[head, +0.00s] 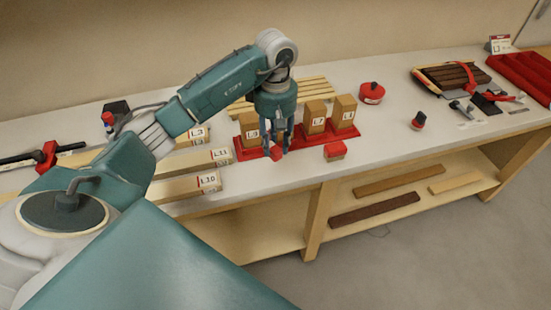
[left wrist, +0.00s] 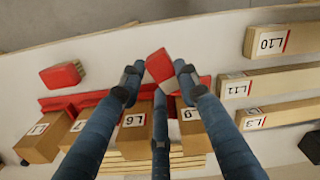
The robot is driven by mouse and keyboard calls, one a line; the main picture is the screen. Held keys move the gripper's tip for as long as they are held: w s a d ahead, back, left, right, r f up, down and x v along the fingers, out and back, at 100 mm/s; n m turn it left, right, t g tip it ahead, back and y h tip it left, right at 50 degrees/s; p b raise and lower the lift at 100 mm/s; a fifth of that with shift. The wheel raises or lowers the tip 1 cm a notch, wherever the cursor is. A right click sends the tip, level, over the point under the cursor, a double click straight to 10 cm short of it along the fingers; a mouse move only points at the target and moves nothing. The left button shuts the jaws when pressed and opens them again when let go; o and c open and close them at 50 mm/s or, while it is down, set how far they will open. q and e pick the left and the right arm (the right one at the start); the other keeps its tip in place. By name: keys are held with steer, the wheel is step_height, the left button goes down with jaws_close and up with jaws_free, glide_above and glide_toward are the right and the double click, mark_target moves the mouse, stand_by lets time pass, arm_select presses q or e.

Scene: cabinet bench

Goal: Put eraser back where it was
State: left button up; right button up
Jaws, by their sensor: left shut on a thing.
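My left gripper (head: 279,148) is shut on a small red block, taken to be the eraser (head: 277,153). In the left wrist view, the eraser (left wrist: 159,65) sits between the fingertips of my left gripper (left wrist: 158,76). It is held tilted at the front side of the red rack (head: 300,134); I cannot tell whether it touches anything. A second small red block (head: 335,150) with a pale side rests on the bench to the right, in front of the rack. It also shows in the left wrist view (left wrist: 62,76). My right gripper is not in view.
Several labelled wooden blocks (head: 345,110) stand upright on the red rack, close around my fingers. Labelled beams (head: 190,187) lie to the left. A round red tin (head: 371,92), a small red-and-black item (head: 418,120) and a tool tray (head: 452,77) are to the right. Bare bench (head: 385,135) lies between.

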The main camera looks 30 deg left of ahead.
mark_target(275, 146)
arm_select(q)
step_height(275, 146, down, 3)
steer(key=shift+f+p, duration=0.1)
steer(key=shift+p, duration=0.2)
step_height(275, 146, down, 4)
steer(key=shift+f+p, duration=0.15)
steer(key=shift+p, duration=0.45)
steer(key=shift+f, duration=0.1)
steer(key=shift+f+b, duration=0.15)
steer(key=shift+b, duration=0.2)
steer(key=o, duration=1)
steer(key=shift+r, duration=0.2)
